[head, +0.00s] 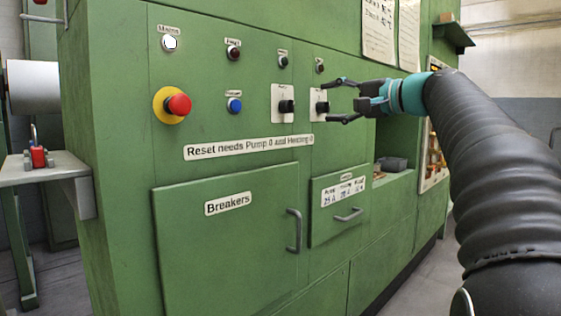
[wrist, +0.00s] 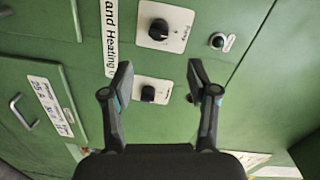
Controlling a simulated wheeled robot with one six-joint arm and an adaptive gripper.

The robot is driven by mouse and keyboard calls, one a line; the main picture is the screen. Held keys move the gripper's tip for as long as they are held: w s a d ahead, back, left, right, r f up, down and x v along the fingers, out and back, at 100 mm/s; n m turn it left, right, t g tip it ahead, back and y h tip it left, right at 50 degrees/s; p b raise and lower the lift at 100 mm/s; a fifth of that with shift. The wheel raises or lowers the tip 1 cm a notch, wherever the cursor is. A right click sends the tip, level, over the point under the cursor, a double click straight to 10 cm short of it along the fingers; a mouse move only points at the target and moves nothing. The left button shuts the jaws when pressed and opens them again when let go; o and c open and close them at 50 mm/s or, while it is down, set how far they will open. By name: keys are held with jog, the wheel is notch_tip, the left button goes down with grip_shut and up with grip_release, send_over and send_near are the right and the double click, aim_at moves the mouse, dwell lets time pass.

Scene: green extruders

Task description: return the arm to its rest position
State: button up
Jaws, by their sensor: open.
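My gripper (head: 345,101) is at the end of my arm, in front of the green extruder cabinet (head: 240,150) near its rotary switches. Its two fingers are spread apart with nothing between them. In the wrist view my gripper (wrist: 162,82) also shows open, with a black rotary switch (wrist: 148,93) on a white plate seen between the fingers. Another rotary switch (wrist: 160,28) lies beyond the fingertips. I cannot tell the exact gap to the panel, and no finger clearly touches a switch. In the head view, the left rotary switch (head: 286,106) is clear of the fingers.
A red emergency button (head: 178,104) on a yellow ring and a blue button (head: 235,105) stick out at left. The breakers door (head: 225,235) and a small drawer (head: 338,205) are shut, with protruding handles. A shelf (head: 45,168) stands at far left. Floor shows at lower right.

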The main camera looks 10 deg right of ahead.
jog(key=s+d+f+g+h, duration=0.1)
jog(key=d+f+g+h, duration=0.15)
jog(key=f, duration=0.95)
jog(key=s+d+f+g+h, duration=0.15)
jog(key=f+h, duration=0.25)
jog(key=f, duration=0.8)
jog(key=s+a+f+n+g+h, duration=0.2)
jog(key=s+a+f+n, duration=0.2)
jog(key=s+f, duration=0.6)
jog(key=s+a+f+n+g+h, duration=0.2)
jog(key=s+a+f, duration=0.4)
jog(key=s+f, duration=0.5)
jog(key=s+n, duration=0.1)
jog(key=s, duration=0.6)
jog(key=shift+s+a+f+n, duration=0.3)
jog(key=shift+s+a+n, duration=0.05)
jog(key=shift+a+n, duration=0.05)
jog(key=shift+a, duration=0.2)
jog(key=shift+c, duration=0.2)
